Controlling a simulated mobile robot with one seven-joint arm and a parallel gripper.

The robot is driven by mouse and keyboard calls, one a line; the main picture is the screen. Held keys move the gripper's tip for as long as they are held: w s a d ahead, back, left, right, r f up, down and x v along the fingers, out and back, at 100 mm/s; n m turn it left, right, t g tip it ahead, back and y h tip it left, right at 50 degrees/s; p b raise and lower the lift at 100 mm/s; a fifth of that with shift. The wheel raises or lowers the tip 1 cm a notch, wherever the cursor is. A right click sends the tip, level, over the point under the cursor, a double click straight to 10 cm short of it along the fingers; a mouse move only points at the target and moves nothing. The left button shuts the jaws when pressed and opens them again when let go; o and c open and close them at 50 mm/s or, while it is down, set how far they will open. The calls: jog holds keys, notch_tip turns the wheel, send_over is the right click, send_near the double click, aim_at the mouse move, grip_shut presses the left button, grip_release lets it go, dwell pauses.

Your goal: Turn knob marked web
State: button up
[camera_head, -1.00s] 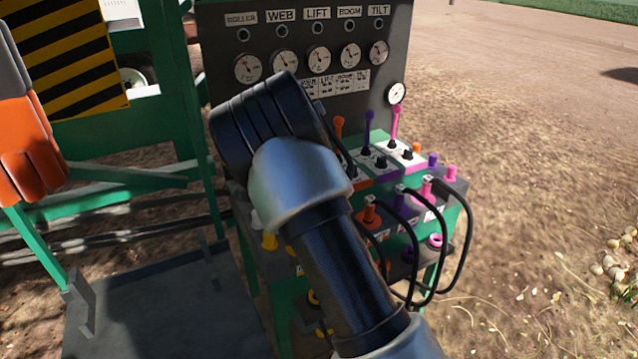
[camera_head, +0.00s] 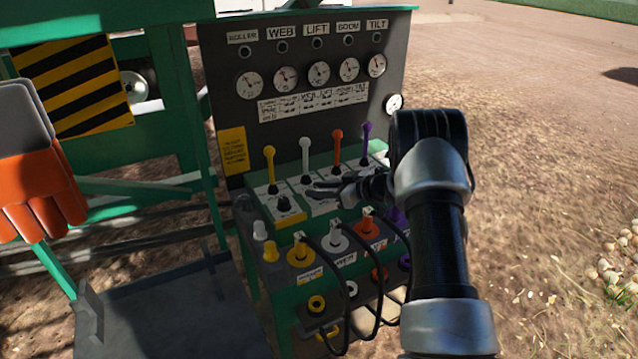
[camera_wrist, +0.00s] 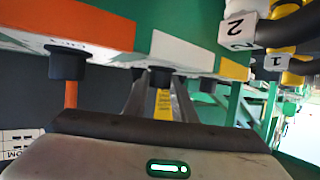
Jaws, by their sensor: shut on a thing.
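The WEB label (camera_head: 281,33) is on the upright dark panel in the head view. The white lever (camera_head: 306,158) stands on the white section of the green control box, between the yellow lever (camera_head: 270,165) and the orange lever (camera_head: 337,147). My gripper (camera_head: 316,191) reaches in from the right, just in front of the white lever. In the wrist view, the small black knob (camera_wrist: 160,75) of the white section sits between my fingers (camera_wrist: 160,100), which are shut on it. My fingers hide this knob in the head view. Any turn of it cannot be told.
Another black knob (camera_head: 284,203) sits by the yellow lever. The orange section's knob (camera_wrist: 68,63) is close beside my gripper in the wrist view. Coloured plugs with black cables (camera_head: 375,290) hang below. The gauge panel (camera_head: 225,80) rises behind; open ground lies right.

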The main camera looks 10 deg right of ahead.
jog(key=n+g+y+b, duration=0.1)
jog(key=n+g+y, duration=0.1)
jog(key=n+g, duration=0.1)
jog(key=shift+w+f+b, duration=0.1)
jog(key=shift+f+b, duration=0.2)
jog(key=shift+b, duration=0.1)
jog(key=shift+r+n+g+y+b, duration=0.1)
jog(key=shift+n+g+y+b, duration=0.3)
jog(key=shift+n+g+b, duration=0.65)
jog(key=shift+r+n+g, duration=0.1)
jog(key=shift+n+g, duration=0.25)
jog(key=shift+g, duration=0.1)
jog(key=o, duration=1)
jog(key=shift+a, duration=0.1)
jog(key=shift+o, duration=0.2)
jog(key=v, duration=1.2)
